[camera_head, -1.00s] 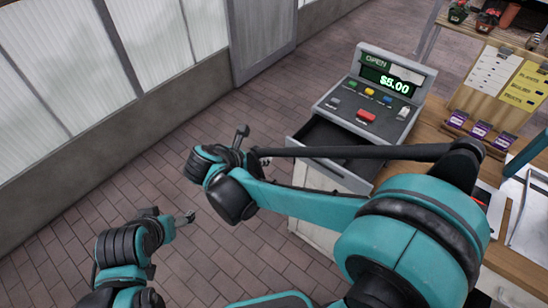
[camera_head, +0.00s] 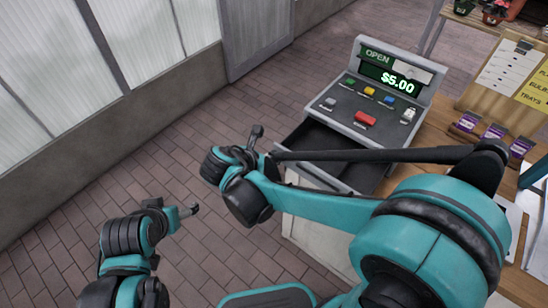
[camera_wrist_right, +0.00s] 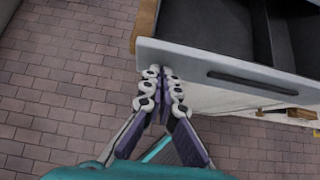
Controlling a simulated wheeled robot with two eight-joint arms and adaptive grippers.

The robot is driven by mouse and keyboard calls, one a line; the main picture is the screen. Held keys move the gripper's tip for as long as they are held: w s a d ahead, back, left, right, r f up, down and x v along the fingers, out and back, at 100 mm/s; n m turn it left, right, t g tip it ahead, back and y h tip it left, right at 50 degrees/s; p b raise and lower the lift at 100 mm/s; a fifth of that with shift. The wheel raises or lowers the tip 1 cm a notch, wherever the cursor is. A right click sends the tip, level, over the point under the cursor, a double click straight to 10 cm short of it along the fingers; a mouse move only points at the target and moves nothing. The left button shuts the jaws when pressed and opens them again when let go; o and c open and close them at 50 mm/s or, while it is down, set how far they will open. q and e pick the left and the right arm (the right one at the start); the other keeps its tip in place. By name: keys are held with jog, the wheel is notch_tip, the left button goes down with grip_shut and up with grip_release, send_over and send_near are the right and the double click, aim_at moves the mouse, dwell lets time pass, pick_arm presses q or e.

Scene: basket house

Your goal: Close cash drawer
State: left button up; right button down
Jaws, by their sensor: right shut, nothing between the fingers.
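The cash register (camera_head: 385,85) stands on the wooden counter, its screen reading OPEN and $5.00. Its cash drawer (camera_head: 298,166) is pulled out toward the left, with dark compartments inside; my right arm crosses in front of part of it. In the right wrist view the drawer's pale front (camera_wrist_right: 215,62) has a dark handle slot. My right gripper (camera_wrist_right: 164,72) is shut and empty, its tips close by the left part of that front; I cannot tell whether they touch. In the head view the right gripper (camera_head: 256,134) is beside the drawer. My left gripper (camera_head: 189,211) is away from it, over the floor.
The wooden counter (camera_head: 434,131) holds small purple packets (camera_head: 493,134) and a sign board (camera_head: 505,82) right of the register. Potted plants (camera_head: 495,12) stand farther back. A wall with pale panels (camera_head: 90,155) runs along the left. Brick floor (camera_head: 150,170) is open between.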

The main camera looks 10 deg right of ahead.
send_near(305, 138)
jog(key=w+d, duration=0.1)
jog(key=w+d+f, duration=0.1)
jog(key=d, duration=0.1)
jog(key=w+d+f, duration=0.1)
jog(key=w+d, duration=0.1)
jog(key=shift+w+f, duration=0.15)
jog(key=shift+w+d, duration=0.2)
dwell(0.3)
